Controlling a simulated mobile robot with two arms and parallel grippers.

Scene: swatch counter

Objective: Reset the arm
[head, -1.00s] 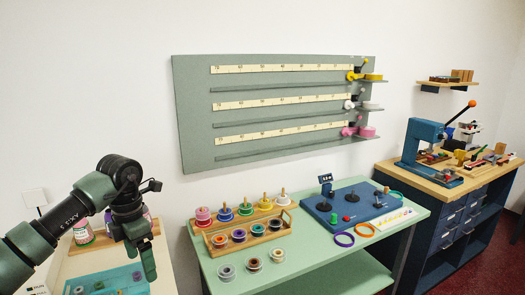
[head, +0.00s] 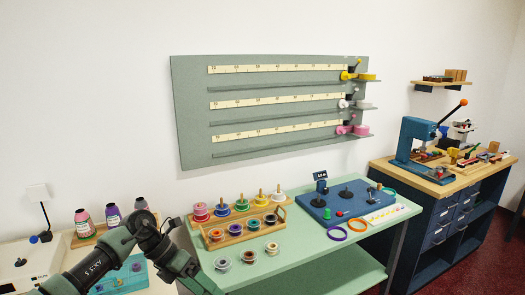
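My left arm (head: 95,268) comes in from the lower left in the head view, dark green and black. Its wrist is bent over the left counter. The hand (head: 185,268) points down and right toward the bottom edge of the picture, close to the front left of the green table. I cannot make out two separate fingertips, so whether it is open or shut does not show. I see nothing held in it. My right arm and gripper are out of the picture.
A wooden rack of colored spools (head: 240,228) stands on the green table (head: 305,268), with loose spools before it. A blue board (head: 347,203) lies behind right. Cones of thread (head: 113,214) and a teal tray (head: 122,278) are on the left counter. A blue press (head: 418,140) stands right.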

